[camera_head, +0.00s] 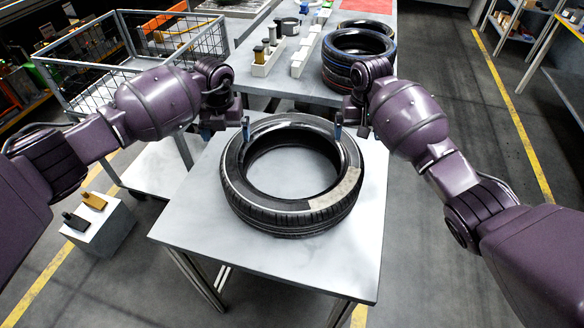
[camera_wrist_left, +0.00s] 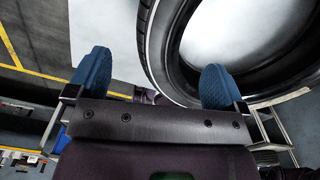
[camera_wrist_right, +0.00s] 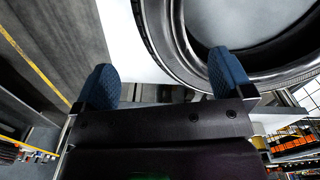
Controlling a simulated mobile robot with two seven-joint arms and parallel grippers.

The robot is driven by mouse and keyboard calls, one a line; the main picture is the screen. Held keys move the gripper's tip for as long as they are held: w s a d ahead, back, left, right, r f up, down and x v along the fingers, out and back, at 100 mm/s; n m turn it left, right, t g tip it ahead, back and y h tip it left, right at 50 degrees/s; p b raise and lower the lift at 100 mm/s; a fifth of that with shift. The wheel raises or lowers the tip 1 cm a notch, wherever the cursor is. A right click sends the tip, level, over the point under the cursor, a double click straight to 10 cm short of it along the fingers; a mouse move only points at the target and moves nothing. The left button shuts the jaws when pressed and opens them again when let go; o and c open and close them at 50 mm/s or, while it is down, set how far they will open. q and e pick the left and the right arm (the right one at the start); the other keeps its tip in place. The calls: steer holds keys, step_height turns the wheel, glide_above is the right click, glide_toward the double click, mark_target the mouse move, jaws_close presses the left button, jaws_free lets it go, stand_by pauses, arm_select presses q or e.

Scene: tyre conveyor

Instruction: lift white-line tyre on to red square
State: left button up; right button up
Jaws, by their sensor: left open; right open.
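The white-line tyre (camera_head: 291,215) lies flat on the near grey table, with a white line and a pale patch on its side. My left gripper (camera_head: 225,128) is open at its far left edge, and my right gripper (camera_head: 350,128) is open at its far right edge. In the left wrist view the tyre wall (camera_wrist_left: 165,45) shows between the open fingers (camera_wrist_left: 157,82); in the right wrist view the wall (camera_wrist_right: 165,40) shows between the other pair (camera_wrist_right: 160,82). I cannot tell whether any finger touches it. The red square (camera_head: 367,5) is on the far table.
Dark tyres, one with a blue line (camera_head: 345,75), are stacked on the far table (camera_head: 250,84). White holders with small parts (camera_head: 265,62) stand left of them. A wire cage (camera_head: 75,70) is at left, and a grey block (camera_head: 105,235) is on the floor. The right floor is clear.

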mark_target(231, 153)
arm_select(q)
step_height(231, 153, down, 11)
steer(key=shift+r, duration=0.15)
arm_select(e)
step_height(231, 153, down, 11)
steer(key=shift+r, duration=0.15)
arm_select(q)
steer(key=shift+c, duration=0.3)
arm_select(e)
steer(key=shift+c, duration=0.3)
arm_select(q)
jaws_close()
arm_select(e)
jaws_close()
arm_select(q)
steer(key=shift+w+r, duration=0.15)
steer(key=shift+r, duration=0.1)
arm_select(e)
steer(key=shift+w+r, duration=0.1)
steer(key=shift+r, duration=0.1)
